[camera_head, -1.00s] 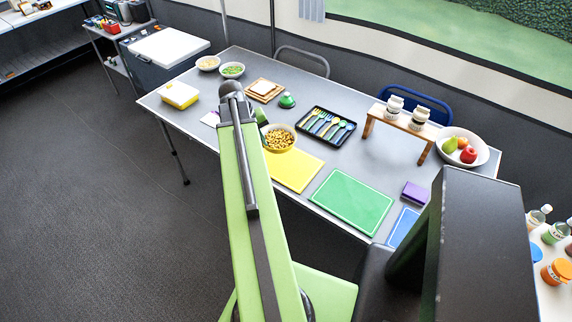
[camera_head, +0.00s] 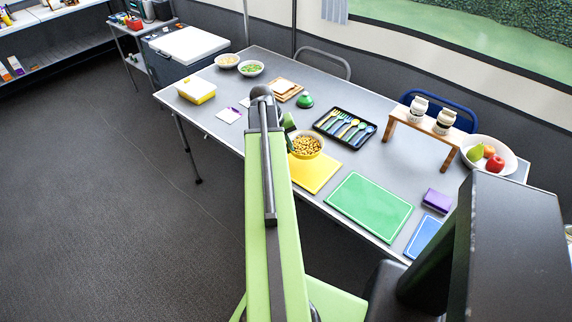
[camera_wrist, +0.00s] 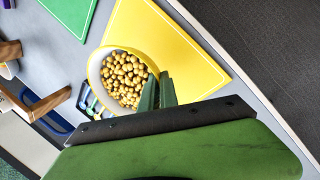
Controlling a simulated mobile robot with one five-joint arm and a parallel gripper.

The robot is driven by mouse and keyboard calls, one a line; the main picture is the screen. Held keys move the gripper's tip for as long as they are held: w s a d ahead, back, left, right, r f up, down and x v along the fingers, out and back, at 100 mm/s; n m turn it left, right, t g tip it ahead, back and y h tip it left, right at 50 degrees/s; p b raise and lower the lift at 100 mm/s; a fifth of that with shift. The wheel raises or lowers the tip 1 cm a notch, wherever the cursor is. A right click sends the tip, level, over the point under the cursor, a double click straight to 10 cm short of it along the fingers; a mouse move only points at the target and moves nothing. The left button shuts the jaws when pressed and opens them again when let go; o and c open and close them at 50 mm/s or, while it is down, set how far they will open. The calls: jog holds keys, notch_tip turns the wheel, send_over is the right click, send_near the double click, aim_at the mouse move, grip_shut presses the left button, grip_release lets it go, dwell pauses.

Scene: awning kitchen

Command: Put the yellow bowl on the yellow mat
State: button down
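The yellow bowl (camera_head: 307,147), full of round yellowish pieces, is by the far edge of the yellow mat (camera_head: 317,173). In the wrist view the bowl (camera_wrist: 94,68) overlaps one edge of the mat (camera_wrist: 168,42); I cannot tell whether it hangs above it or touches. My gripper (camera_wrist: 158,90) has its two green fingers close together at the bowl's near rim and appears shut on that rim. In the head view my arm hides most of the gripper.
A green board (camera_head: 368,207) lies right of the mat. A black cutlery tray (camera_head: 345,128) is just behind the bowl. A wooden stand (camera_head: 421,133) with two jars and a white fruit bowl (camera_head: 508,160) are further right. The table's front edge runs close by the mat.

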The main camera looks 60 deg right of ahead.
jog(key=shift+w+a+f, duration=0.3)
jog(key=shift+w+f, duration=0.05)
jog(key=shift+w, duration=0.2)
notch_tip(320, 180, down, 4)
jog(key=b, duration=0.4)
jog(key=shift+f, duration=0.2)
jog(key=shift+r, duration=0.25)
jog(key=c, duration=2)
grip_release()
jog(key=shift+f, duration=0.15)
jog(key=shift+c, duration=0.2)
jog(key=o, duration=0.4)
jog(key=p+v, duration=1.1)
jog(key=v, duration=0.1)
